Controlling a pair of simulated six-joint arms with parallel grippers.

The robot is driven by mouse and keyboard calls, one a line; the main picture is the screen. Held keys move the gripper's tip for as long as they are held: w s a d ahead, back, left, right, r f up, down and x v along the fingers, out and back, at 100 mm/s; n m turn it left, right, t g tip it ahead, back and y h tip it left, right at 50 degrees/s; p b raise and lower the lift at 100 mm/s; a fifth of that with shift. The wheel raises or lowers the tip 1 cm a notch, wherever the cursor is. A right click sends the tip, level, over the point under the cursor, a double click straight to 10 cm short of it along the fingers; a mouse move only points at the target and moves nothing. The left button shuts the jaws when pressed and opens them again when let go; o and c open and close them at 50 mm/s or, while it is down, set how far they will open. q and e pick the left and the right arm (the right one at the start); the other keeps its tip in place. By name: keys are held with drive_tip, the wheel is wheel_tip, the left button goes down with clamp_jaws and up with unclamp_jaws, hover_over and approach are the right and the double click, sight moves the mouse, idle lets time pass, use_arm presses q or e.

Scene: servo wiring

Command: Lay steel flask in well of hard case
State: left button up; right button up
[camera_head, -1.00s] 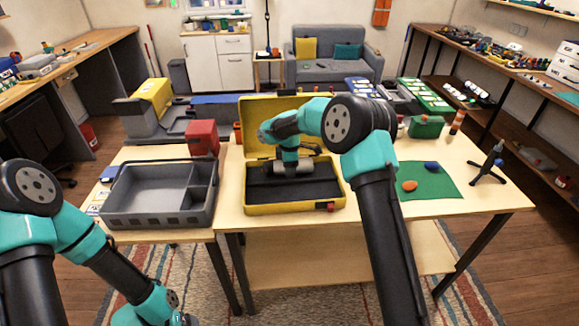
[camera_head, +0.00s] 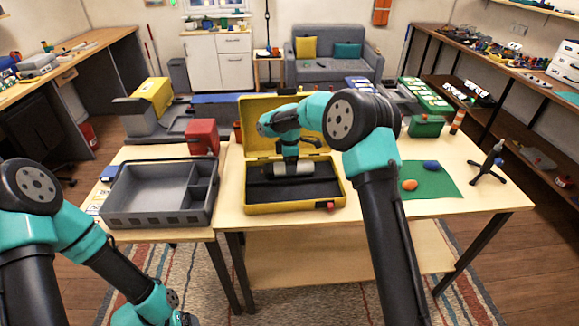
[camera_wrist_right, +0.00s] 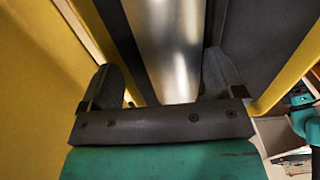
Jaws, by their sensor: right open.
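The steel flask (camera_head: 294,170) lies crosswise in the yellow hard case (camera_head: 293,208), toward the back of its dark foam, near the hinge side. My right gripper (camera_head: 291,165) is directly above it in the head view. In the right wrist view, the flask (camera_wrist_right: 172,55) passes as a bright cylinder between the fingers of my right gripper (camera_wrist_right: 165,85). The fingers are spread, with a gap visible beside the flask. How deep the flask sits in the well is partly hidden by the gripper. My left arm is low at the left, its fingertips out of view.
The case's open lid (camera_head: 262,122) stands up behind the flask, close to my right wrist. A grey tray (camera_head: 160,219) is to the left, with a red box (camera_head: 202,137) behind it. A green mat (camera_head: 436,188) with small items is to the right.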

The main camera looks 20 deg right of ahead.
wheel_tip(320, 180, up, 15)
idle(0.4)
